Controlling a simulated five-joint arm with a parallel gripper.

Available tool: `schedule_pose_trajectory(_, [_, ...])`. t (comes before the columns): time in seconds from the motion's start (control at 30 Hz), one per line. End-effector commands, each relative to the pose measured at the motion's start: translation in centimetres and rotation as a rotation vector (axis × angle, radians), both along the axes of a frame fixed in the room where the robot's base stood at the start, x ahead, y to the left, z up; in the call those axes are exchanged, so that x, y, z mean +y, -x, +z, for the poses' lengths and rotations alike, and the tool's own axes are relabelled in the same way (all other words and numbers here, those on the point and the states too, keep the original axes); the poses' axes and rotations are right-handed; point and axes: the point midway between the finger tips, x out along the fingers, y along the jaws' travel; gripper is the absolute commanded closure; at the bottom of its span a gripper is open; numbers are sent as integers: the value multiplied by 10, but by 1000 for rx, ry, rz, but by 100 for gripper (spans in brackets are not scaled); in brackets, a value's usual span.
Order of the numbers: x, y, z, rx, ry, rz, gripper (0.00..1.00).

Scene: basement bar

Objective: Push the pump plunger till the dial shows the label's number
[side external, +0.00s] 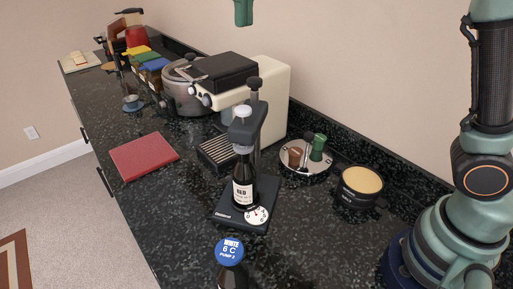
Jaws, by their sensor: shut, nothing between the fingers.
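A black pump stand (263,125) holds a dark bottle (243,180) upright; its white label has dark lettering like "RED". A small white dial (257,215) sits on the stand's base; its reading is too small to tell. A pale, round-topped piece (242,111) stands above the bottle, and a black knob (254,83) tops the post; I cannot tell for sure which is the plunger. In front, a bottle with a blue cap (230,250) reads "WHITE 6 C PUMP 2". My gripper (243,22) shows only its green tip at the top edge, shut and empty, above the pump and apart from it.
A cream coffee machine (275,90) stands behind the pump. A round tray (294,166) with small tools and a black tub (359,187) are to the right. A red mat (144,156) lies left. The dark counter (180,205) is clear left of the pump.

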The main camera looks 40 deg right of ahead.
Motion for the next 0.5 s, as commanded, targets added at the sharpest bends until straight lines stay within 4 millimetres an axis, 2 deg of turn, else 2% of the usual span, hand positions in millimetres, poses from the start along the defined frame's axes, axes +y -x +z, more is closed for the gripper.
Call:
schedule_pose_trajectory(0.13, [6,0,2,12,5,0,100])
schedule_pose_trajectory(0.5, [6,0,2,13,5,-1,100])
